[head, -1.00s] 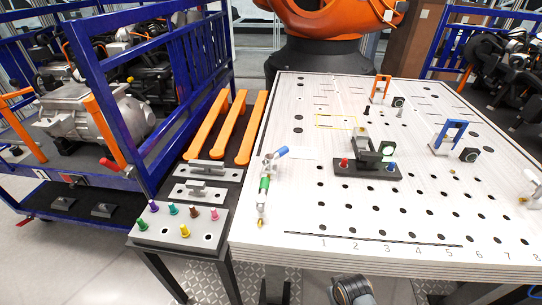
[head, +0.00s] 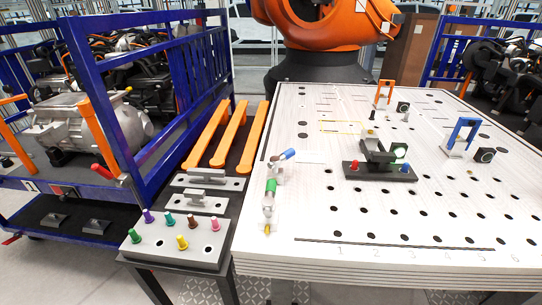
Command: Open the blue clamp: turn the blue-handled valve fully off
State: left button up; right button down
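The blue-handled valve (head: 284,155) stands at the left edge of the white table. Its blue handle slants up to the right from a silver fitting. The picture is too small to tell whether the clamp is open. Neither of my grippers is in view.
A black fixture (head: 379,169) with red and blue knobs stands mid-table, and an orange frame (head: 383,94) behind it. To the left are a side table (head: 189,240) with coloured pegs and orange bars (head: 240,136). The table's front is mostly clear.

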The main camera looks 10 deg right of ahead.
aim_at(276, 161)
jog(key=i+j, duration=0.1)
jog(key=j, duration=0.45)
jog(key=i+j+z, duration=0.1)
jog(key=j, duration=0.45)
jog(key=i+j, duration=0.15)
jog(key=j, duration=0.95)
jog(key=i+j+z, duration=0.1)
jog(key=j, duration=0.45)
jog(key=i, duration=0.05)
